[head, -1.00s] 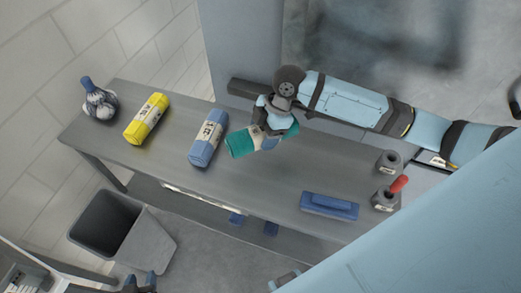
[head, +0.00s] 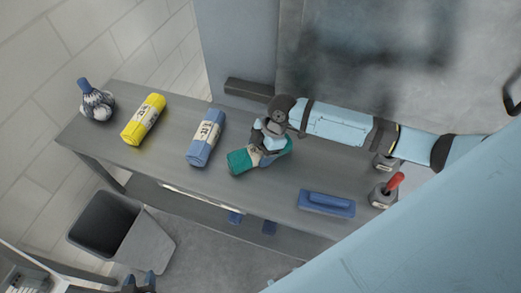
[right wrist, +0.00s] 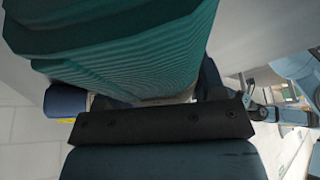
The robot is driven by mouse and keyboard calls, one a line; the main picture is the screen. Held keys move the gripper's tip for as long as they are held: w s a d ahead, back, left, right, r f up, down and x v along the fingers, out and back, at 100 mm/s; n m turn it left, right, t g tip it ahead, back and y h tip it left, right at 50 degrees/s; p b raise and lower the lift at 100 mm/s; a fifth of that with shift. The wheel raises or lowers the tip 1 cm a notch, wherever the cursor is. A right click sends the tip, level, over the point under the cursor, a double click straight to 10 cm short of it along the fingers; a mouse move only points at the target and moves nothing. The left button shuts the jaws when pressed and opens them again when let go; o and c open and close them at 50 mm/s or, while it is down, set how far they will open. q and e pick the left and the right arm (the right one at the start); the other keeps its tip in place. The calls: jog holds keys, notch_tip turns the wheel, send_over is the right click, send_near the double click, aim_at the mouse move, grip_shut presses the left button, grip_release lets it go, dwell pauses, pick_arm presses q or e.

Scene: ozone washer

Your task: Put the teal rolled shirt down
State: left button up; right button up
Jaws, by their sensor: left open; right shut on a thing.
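The teal rolled shirt (head: 241,161) is at the middle of the grey table (head: 225,185), right of the blue rolled shirt (head: 206,138). My right gripper (head: 262,152) is shut around its middle from above. I cannot tell whether the roll touches the tabletop. In the right wrist view the teal shirt (right wrist: 120,45) fills the upper part, against the dark finger, with part of the blue roll (right wrist: 64,101) behind it. My left gripper (head: 139,283) shows at the bottom edge of the head view, open and apart from the shirts.
A yellow rolled shirt (head: 144,120) and a patterned vase-like item (head: 97,103) stand on the table's left. A blue brush-like block (head: 327,203) and a grey holder with a red handle (head: 384,195) are on the right. A grey bin (head: 120,229) stands on the floor in front.

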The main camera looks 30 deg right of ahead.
jog(key=o, duration=1)
jog(key=shift+o, duration=0.2)
jog(key=v, duration=1.2)
jog(key=shift+w+r+b, duration=0.1)
jog(key=shift+b, duration=0.25)
